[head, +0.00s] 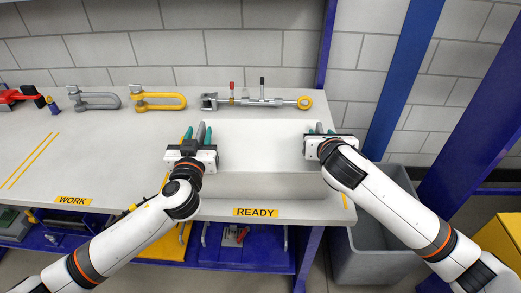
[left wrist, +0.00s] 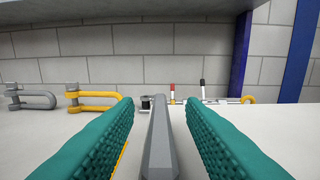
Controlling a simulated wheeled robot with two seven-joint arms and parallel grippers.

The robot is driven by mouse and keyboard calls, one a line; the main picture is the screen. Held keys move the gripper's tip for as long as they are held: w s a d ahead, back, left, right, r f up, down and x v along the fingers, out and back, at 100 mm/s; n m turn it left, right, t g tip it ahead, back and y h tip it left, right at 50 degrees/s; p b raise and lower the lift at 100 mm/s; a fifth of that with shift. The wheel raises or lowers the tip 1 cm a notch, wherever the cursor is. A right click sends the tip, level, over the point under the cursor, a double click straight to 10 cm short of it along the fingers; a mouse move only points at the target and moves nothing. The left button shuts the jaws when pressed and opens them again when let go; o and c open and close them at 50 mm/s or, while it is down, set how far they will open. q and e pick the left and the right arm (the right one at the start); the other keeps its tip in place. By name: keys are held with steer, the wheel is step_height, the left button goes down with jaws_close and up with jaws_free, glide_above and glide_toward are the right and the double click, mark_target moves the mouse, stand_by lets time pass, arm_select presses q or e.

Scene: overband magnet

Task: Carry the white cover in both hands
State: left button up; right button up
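The white cover (head: 260,150) is a wide pale box on the table behind the READY label, between my two grippers. A grey upright handle (head: 201,131) stands at its left end. In the left wrist view this handle (left wrist: 162,140) is a grey bar between the green fingers, with gaps on both sides. My left gripper (head: 198,134) is open around it. My right gripper (head: 321,130) is at the right end, its green fingers apart on either side of a grey handle, mostly hidden by the gripper.
Behind the cover lies a turnbuckle-like metal bar (head: 260,101) with red and black levers. A yellow shackle (head: 158,99) and a grey shackle (head: 95,100) lie to its left. A grey bin (head: 370,255) stands right of the table, near blue posts.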

arm_select(q)
steer(key=shift+w, duration=0.55)
arm_select(e)
steer(key=shift+w+f, duration=0.2)
steer(key=shift+w, duration=0.3)
arm_select(q)
jaws_close()
arm_select(e)
jaws_close()
